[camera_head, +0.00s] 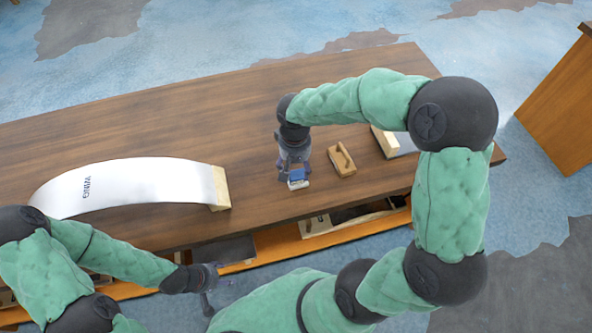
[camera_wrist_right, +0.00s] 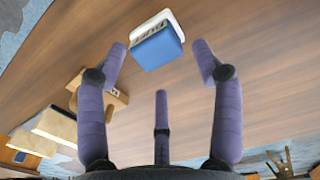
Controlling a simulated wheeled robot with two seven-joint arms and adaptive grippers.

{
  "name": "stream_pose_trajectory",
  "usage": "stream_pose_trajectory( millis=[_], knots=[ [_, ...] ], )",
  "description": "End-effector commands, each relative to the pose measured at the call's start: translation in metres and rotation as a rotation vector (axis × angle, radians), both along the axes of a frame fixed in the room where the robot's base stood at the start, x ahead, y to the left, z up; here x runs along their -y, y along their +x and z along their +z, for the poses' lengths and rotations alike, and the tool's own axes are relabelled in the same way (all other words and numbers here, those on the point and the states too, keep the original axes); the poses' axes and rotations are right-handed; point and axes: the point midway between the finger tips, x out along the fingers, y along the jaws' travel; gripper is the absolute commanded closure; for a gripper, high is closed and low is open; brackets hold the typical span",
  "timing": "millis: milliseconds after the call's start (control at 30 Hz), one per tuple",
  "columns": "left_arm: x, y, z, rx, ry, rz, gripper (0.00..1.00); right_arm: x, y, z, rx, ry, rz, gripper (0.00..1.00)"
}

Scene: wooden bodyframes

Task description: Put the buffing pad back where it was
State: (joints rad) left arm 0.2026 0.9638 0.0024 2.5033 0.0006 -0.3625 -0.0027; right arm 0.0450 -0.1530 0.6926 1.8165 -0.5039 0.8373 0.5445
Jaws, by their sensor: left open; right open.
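A small block with a blue body and a white base, likely the buffing pad (camera_head: 297,175), rests on the wooden table (camera_head: 130,115). It also shows in the right wrist view (camera_wrist_right: 158,48), just beyond and between my fingertips. My right gripper (camera_head: 293,170) is open above and around the near side of the pad, and I see no clear contact. Its spread fingers (camera_wrist_right: 160,62) show in the right wrist view. My left gripper (camera_head: 214,284) is open and empty, low in front of the table's near edge.
A curved white panel marked WING (camera_head: 130,178) lies at the table's left. A wooden block with a handle (camera_head: 342,160) stands right of the pad, and a wood-ended grey piece (camera_head: 385,142) is further right. A lower shelf (camera_head: 275,243) holds parts. The table's back is clear.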

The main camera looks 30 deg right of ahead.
Motion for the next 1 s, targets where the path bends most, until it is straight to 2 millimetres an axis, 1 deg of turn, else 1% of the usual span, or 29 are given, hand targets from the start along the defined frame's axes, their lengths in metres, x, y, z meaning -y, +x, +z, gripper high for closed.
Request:
stream_pose_trajectory(
  millis=[33, 200, 300, 400, 567, 1000],
  knots=[
    [0.000, 0.000, 0.007, 0.000, 0.000, 0.000, 0.38, 0.000, 0.000, 0.015, 0.002, 0.001, 0.000, 0.33],
    [0.000, 0.000, 0.016, 0.000, 0.000, 0.000, 0.38, -0.001, 0.000, 0.045, 0.002, 0.001, 0.001, 0.33],
    [0.000, 0.000, 0.019, 0.000, 0.000, 0.000, 0.38, -0.001, 0.000, 0.057, 0.000, 0.000, 0.001, 0.33],
    [0.000, 0.000, 0.021, 0.000, 0.000, 0.000, 0.38, -0.001, 0.000, 0.065, -0.001, 0.001, 0.000, 0.33],
    [0.000, 0.000, 0.022, 0.000, 0.000, 0.000, 0.38, -0.002, 0.000, 0.069, -0.002, 0.000, 0.000, 0.33],
    [0.000, 0.000, 0.022, 0.000, 0.000, 0.000, 0.38, -0.001, 0.000, 0.069, -0.002, 0.000, 0.000, 0.33]
  ],
)
